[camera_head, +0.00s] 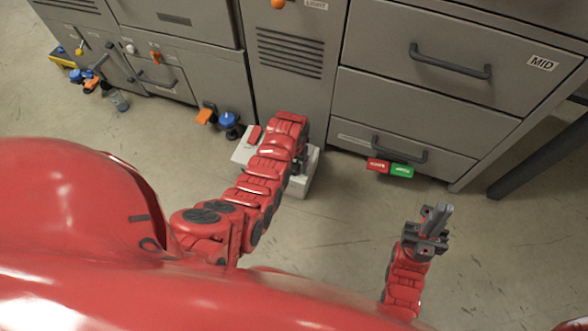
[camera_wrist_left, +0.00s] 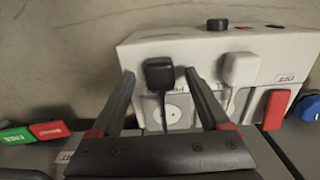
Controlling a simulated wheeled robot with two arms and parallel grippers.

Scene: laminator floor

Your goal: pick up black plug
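The black plug (camera_wrist_left: 160,72) is a small dark block with a cord, at the front of a white box (camera_wrist_left: 140,50) in the left wrist view. My left gripper (camera_wrist_left: 160,76) is open, one finger on each side of the plug with gaps visible. I cannot tell whether the fingers are deep enough to enclose it. In the head view my left arm covers the plug and most of the white box (camera_head: 243,152). My right gripper (camera_head: 436,218) is empty, its fingers close together, over bare floor at the right.
A white plug (camera_wrist_left: 241,68) and a red switch (camera_wrist_left: 275,108) are right of the black plug. Grey cabinets (camera_head: 420,105) line the back. Red (camera_head: 377,165) and green (camera_head: 402,170) blocks stick out at the lower drawer. A dark table leg (camera_head: 540,155) stands right.

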